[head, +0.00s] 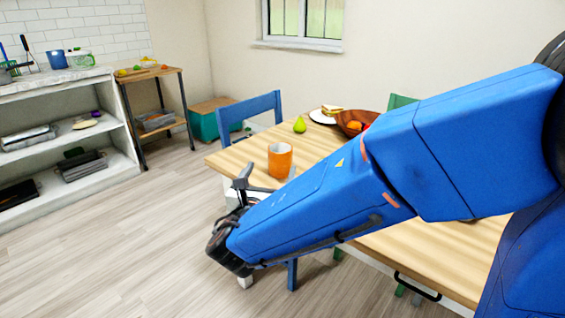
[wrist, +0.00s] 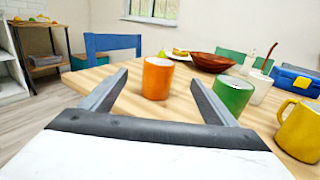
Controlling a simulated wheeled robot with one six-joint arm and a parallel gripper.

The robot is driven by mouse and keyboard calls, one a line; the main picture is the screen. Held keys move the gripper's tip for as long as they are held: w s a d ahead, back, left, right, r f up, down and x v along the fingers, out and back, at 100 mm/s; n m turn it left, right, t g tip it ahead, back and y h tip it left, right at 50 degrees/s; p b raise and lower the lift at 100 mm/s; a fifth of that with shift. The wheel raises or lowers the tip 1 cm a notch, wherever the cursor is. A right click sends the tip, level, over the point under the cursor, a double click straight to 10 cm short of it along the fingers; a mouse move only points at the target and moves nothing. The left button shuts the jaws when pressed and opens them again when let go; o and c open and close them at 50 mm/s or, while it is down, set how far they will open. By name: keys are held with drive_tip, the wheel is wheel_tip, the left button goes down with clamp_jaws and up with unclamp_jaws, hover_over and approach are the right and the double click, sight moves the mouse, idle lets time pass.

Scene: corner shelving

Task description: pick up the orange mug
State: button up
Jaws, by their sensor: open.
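The orange mug (head: 280,160) stands upright near the left end of the wooden table (head: 440,255). In the wrist view the orange mug (wrist: 158,78) is straight ahead, a little beyond the fingertips and roughly between them. My gripper (wrist: 157,80) is open and empty, its two grey fingers spread and pointing at the mug. In the head view my gripper (head: 258,180) is at the table's near left edge, partly hidden by my blue arm. No handle shows on the orange mug in either view.
A green mug (wrist: 232,95) stands close by the right finger. A yellow mug (wrist: 299,131) is further right. Behind are a brown bowl (wrist: 211,62), a white cup (wrist: 259,87) and a blue box (wrist: 297,80). A green pear (head: 300,125) lies near a blue chair (head: 249,105).

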sight(283, 143)
drive_tip(key=w, duration=0.4)
drive_tip(key=w+d, duration=0.1)
drive_tip(key=w, duration=0.4)
drive_tip(key=w+d, duration=0.1)
drive_tip(key=w, duration=0.4)
drive_tip(key=shift+w+d, duration=0.1)
drive_tip(key=shift+w, duration=0.1)
drive_tip(key=c, duration=1.7)
